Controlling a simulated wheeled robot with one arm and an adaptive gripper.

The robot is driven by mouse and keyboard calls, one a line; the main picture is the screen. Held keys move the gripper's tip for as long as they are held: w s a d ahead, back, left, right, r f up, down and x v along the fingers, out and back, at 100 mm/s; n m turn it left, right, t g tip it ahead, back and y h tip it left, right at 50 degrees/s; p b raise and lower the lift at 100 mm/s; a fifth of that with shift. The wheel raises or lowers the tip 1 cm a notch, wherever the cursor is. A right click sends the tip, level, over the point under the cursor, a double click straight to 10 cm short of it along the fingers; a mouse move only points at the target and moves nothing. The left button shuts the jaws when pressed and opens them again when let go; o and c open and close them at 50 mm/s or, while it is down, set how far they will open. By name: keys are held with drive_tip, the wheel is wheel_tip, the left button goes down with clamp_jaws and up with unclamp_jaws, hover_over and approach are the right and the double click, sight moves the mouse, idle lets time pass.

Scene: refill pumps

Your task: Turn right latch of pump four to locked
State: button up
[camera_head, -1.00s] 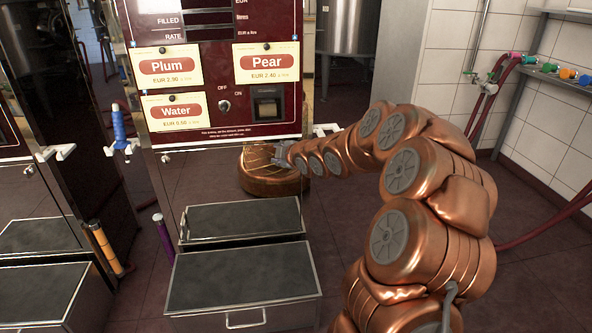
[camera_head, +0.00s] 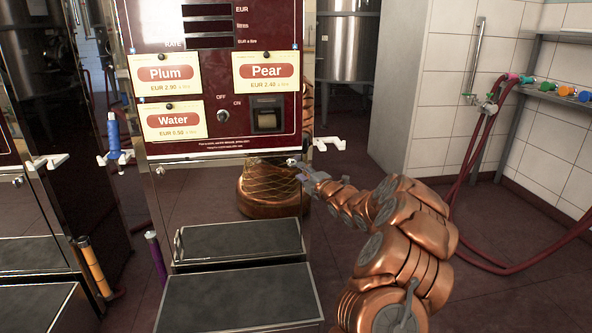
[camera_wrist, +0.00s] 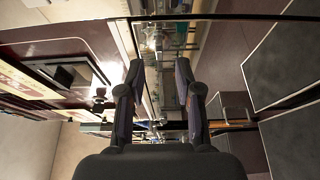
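The dark red pump panel (camera_head: 225,142) has Plum, Pear and Water cards above a mirror-like steel lower front (camera_head: 190,195). No pump number is readable. A small round latch (camera_head: 292,162) is on the lower front's upper right, just below the panel. A matching left latch (camera_head: 165,170) is at the upper left. My gripper (camera_head: 306,174) is just right of and slightly below the right latch, close to it; contact cannot be told. In the wrist view, the two fingers of my gripper (camera_wrist: 159,75) are apart with nothing held between them. The latch's turn position is too small to read.
A white nozzle holder (camera_head: 327,143) sticks out at the pump's right side, close above my gripper. A grey-topped step (camera_head: 240,297) stands in front of the pump. Red hoses (camera_head: 470,150) hang at the right wall.

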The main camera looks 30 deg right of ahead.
sight(294, 166)
drive_tip(key=shift+w, duration=2.15)
clamp_jaws()
